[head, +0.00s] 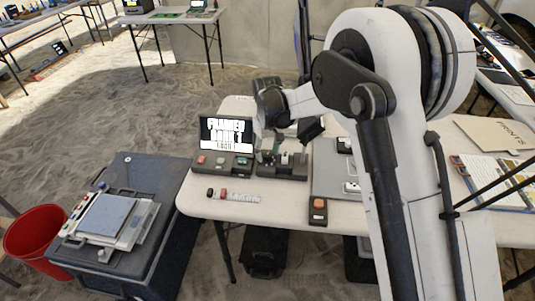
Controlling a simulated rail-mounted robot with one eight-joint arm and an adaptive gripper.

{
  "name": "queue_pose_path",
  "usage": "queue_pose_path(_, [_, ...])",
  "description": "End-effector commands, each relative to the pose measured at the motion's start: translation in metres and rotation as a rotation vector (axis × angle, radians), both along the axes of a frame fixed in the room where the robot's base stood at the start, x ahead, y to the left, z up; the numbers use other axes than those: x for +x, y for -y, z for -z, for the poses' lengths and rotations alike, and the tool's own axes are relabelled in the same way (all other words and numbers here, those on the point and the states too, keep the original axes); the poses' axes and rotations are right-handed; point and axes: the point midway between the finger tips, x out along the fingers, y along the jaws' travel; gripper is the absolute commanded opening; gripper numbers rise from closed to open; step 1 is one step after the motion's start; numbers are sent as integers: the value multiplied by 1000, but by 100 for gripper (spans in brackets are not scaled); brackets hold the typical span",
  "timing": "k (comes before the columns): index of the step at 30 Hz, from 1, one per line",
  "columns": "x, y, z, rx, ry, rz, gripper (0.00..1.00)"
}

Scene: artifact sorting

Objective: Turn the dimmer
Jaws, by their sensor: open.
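My gripper (270,155) hangs over the back of the white table, at the right edge of a small screen. It is open, and its fingertips are small and partly mixed with the dark devices behind them. Below the screen (227,135) is a dark control base (222,162) with a red button and pale buttons or knobs. A second dark control box (283,170) with upright pale parts stands just right of it, under and beside my gripper. I cannot tell which control is the dimmer, nor whether my gripper touches anything.
A small strip with red and black ends (233,195) lies on the white table (270,211). A box with an orange button (318,211) sits at its front edge. A dark case (140,180) carrying a device and a red bin (37,236) stand left. My arm hides the table's middle right.

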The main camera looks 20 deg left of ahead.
Motion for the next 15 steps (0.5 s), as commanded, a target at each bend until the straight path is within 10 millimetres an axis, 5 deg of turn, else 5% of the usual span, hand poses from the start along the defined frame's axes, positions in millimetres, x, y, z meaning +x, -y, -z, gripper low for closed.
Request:
queue_pose_path(11, [0,0,5,0,0,0,41])
queue_pose_path(15, [0,0,5,0,0,0,23])
